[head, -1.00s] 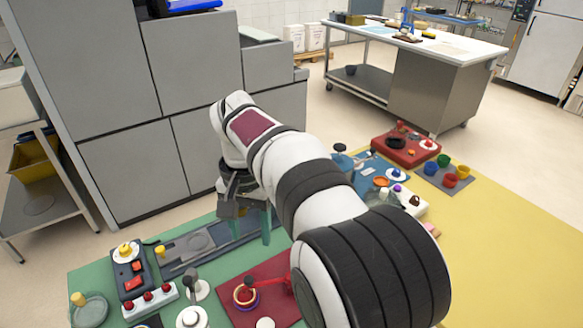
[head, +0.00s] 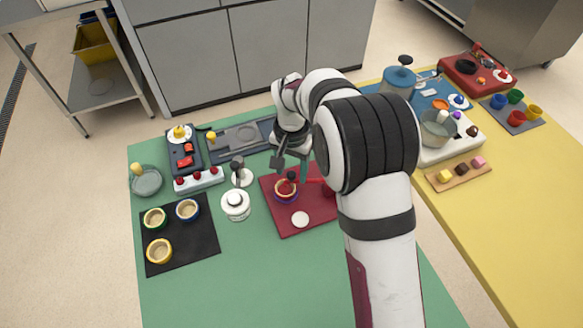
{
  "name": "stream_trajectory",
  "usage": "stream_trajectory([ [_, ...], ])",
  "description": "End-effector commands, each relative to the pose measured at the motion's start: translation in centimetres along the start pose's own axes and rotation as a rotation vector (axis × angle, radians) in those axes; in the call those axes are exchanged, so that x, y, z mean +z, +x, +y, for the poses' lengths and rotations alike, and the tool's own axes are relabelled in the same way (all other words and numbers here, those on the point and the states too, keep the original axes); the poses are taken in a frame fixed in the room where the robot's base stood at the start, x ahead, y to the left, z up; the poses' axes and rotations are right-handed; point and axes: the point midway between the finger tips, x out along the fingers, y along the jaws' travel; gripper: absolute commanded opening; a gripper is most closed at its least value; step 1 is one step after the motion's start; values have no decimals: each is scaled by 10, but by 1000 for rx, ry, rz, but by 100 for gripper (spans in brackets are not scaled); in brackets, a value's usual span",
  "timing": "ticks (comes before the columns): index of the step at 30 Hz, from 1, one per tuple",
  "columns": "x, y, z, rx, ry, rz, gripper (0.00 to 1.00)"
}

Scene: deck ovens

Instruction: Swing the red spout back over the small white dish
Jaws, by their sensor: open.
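The red spout (head: 314,180) lies over the dark red board (head: 282,224), reaching left from behind my arm toward a ringed cup (head: 286,196). Its base is mostly hidden by my arm. The small white dish (head: 300,219) sits on the same board, nearer the front and clear of the spout. My gripper (head: 291,165) is open and empty, pointing down near the board's back edge, just behind the ringed cup and left of the spout. I cannot tell whether a finger touches the spout.
A white lidded pot (head: 235,205) and a dark-knobbed lever (head: 240,173) stand left of the board. A black mat (head: 180,240) holds three ringed cups. A white stand with a metal pot (head: 438,128) is to the right. The green table front (head: 260,285) is clear.

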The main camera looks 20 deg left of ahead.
Motion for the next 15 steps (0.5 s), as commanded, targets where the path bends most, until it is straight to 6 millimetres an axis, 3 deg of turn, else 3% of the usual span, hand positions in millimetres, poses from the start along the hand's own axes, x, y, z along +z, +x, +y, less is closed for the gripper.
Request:
stream_trajectory([
  [4, 0, 0, 0, 0, 0, 0, 55],
  [13, 0, 0, 0, 0, 0, 0, 1],
  [15, 0, 0, 0, 0, 0, 0, 0],
])
